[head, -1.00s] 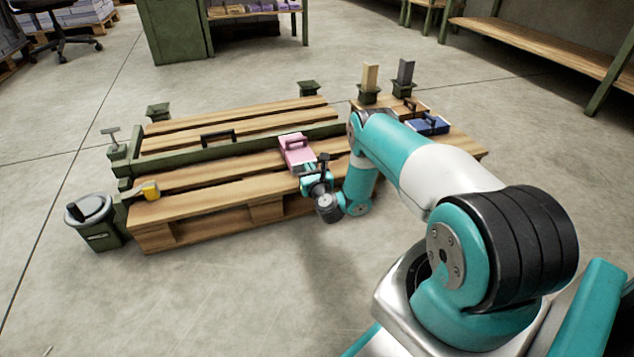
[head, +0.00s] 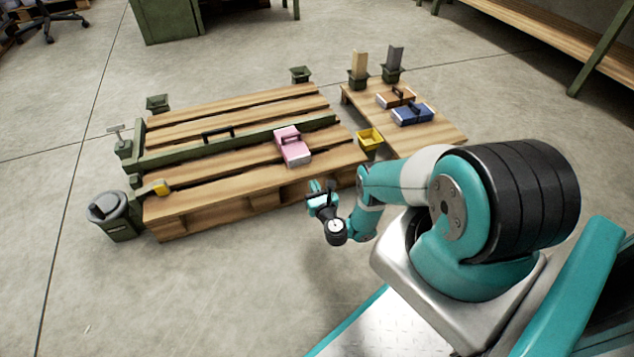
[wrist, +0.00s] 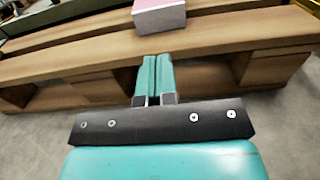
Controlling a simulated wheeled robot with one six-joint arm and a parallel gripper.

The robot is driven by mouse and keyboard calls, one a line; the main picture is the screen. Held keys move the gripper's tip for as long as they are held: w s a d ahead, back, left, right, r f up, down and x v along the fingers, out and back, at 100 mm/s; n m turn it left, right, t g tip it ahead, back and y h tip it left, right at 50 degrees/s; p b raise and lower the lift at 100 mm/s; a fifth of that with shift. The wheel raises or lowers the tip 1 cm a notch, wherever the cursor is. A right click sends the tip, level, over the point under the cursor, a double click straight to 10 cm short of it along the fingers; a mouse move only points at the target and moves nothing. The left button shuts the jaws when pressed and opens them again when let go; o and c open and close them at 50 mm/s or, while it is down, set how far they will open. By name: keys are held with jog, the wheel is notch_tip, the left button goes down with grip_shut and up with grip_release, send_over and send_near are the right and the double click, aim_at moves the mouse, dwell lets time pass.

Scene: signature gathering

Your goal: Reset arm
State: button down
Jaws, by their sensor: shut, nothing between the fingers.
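My gripper (head: 318,194) is shut and empty, held in front of the near edge of the large wooden pallet (head: 205,202). In the wrist view its two teal fingers (wrist: 155,75) lie together, pointing at the pallet's edge (wrist: 215,45). My arm is folded back close to my base. A pink box with a handle (head: 293,146) rests on the pallet's near boards, beyond the gripper and apart from it. Its lower part also shows at the top of the wrist view (wrist: 158,16).
A yellow bin (head: 370,138) sits between the platforms. A grey-lidded bin (head: 112,216) stands at left. Floor in front is clear.

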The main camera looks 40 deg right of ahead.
jog(key=shift+p+v, duration=0.6)
jog(key=shift+v, duration=0.55)
